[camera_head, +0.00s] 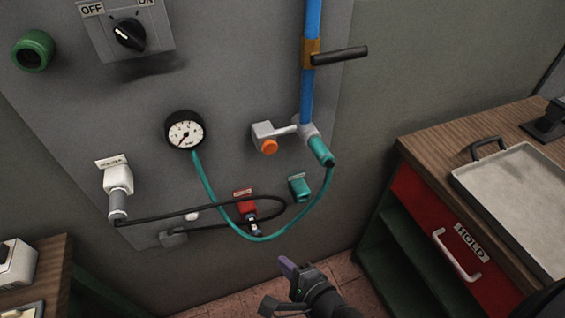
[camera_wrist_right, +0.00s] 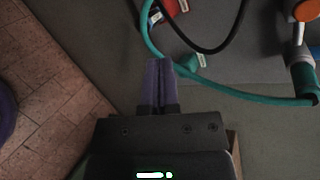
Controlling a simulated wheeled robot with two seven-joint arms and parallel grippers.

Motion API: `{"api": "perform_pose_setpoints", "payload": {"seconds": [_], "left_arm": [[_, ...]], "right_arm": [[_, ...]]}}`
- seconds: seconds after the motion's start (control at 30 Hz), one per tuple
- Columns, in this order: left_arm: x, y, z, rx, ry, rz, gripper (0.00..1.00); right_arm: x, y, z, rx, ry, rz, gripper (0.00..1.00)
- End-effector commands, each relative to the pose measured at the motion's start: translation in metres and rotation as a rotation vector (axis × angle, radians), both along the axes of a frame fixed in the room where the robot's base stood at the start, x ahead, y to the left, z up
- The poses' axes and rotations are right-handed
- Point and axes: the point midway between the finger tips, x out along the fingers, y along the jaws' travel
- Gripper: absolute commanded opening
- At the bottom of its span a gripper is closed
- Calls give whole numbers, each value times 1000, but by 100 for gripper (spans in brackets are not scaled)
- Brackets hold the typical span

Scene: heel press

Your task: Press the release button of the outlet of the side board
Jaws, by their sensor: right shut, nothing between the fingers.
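The grey board (camera_head: 225,75) fills the middle of the head view. A grey fitting (camera_head: 262,131) with a round orange button (camera_head: 269,146) sits on it, left of the blue pipe. The button also shows at the top right of the right wrist view (camera_wrist_right: 305,10). A teal hose end (camera_head: 320,151) joins the fitting at the pipe's foot. My right gripper (camera_head: 287,265) is shut and empty, below the button and apart from the board. Its purple fingers (camera_wrist_right: 158,77) are together in the wrist view. My left gripper is not recognisable in either view.
A teal hose (camera_head: 210,197) and a black cable (camera_head: 170,217) hang in loops above my right gripper. A red labelled socket (camera_head: 246,206) and a teal labelled one (camera_head: 299,188) are nearby. A cabinet (camera_head: 415,141) with a tray (camera_head: 515,185) stands at right.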

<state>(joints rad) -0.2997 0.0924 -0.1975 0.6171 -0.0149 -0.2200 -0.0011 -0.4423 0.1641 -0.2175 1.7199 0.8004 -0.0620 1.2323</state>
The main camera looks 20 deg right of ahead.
Motion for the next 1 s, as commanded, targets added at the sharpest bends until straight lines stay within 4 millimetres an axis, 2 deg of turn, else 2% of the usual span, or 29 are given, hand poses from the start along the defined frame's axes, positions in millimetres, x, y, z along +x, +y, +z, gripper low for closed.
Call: {"api": "perform_pose_setpoints", "payload": {"seconds": [0.03,0.1,0.2,0.3,0.4,0.7,0.83,1.0], "left_arm": [[0,0,6,1,0,1,84],[0,1,10,1,1,1,84],[0,0,13,1,1,1,84],[0,0,14,0,1,1,84],[0,0,14,0,1,1,84],[0,-1,15,-1,1,1,84],[0,-1,21,-1,-1,0,84],[1,-1,26,-2,-3,-1,84]], "right_arm": [[10,-3,35,221,-46,-113,0],[21,-12,75,563,-97,-257,0],[27,-24,112,930,-141,-383,0],[28,-31,128,1126,-156,-439,0],[28,-33,132,1184,-160,-456,0],[32,-32,131,1179,-158,-455,0],[52,-32,133,1178,-162,-454,0],[90,-30,133,1177,-161,-452,0]]}}
